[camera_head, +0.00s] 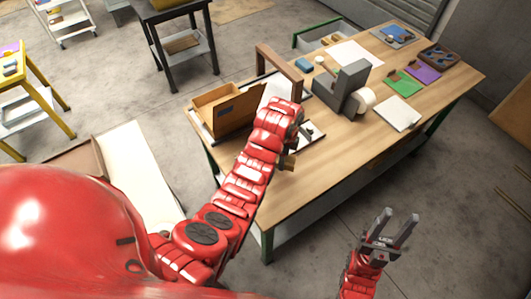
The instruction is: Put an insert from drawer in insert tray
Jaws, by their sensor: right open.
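A wooden box (203,104), open at the top with a dark label on its side, stands at the left end of the wooden workbench. It may be the drawer; its inside is mostly hidden and I see no insert in it. A dark tray with compartments (440,55) lies at the bench's far right and may be the insert tray. My left arm reaches over the left end of the bench, beside the box. Its gripper (307,132) is mostly hidden by the arm, so its jaws are unclear. My right gripper (390,229) is open and empty, in front of the bench.
A grey machine with a pale wheel (345,89) stands mid-bench. The bench's front right is clear. A dark table (179,42) stands behind left.

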